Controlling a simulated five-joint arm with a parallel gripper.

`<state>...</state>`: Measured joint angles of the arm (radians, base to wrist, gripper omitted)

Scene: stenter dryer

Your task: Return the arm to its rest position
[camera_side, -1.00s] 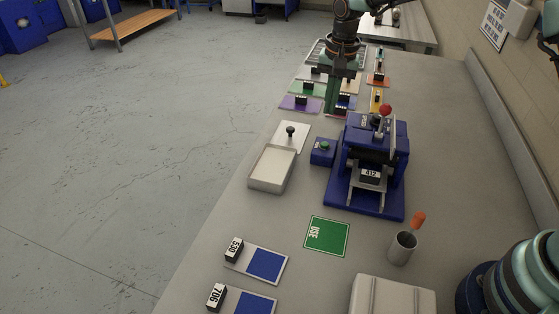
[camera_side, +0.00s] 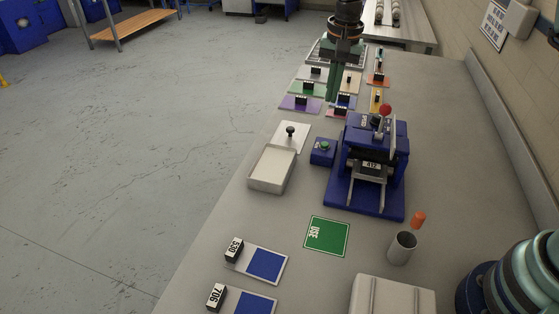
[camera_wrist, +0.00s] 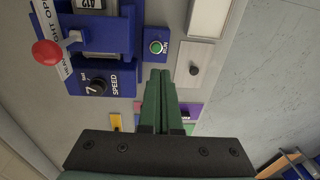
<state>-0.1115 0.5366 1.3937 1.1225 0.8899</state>
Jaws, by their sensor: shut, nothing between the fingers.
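My gripper (camera_side: 332,92) has green fingers pressed together with nothing between them. In the side view it hangs pointing down over the far part of the bench, above the coloured cards and beyond the blue machine (camera_side: 342,192). The wrist view shows the shut fingers (camera_wrist: 160,76) from behind, with the machine at the upper left. My fingers look apart from the machine, though their height above the bench is hard to tell.
A green-button box (camera_side: 322,151), a pale tray (camera_side: 271,169) and a black-knobbed plate (camera_side: 298,141) stand left of the machine. A red-ball lever (camera_side: 386,109) rises from it. A grey cup (camera_side: 402,247) and a green USE card (camera_side: 327,236) lie nearer. Open bench (camera_side: 470,150) is at right.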

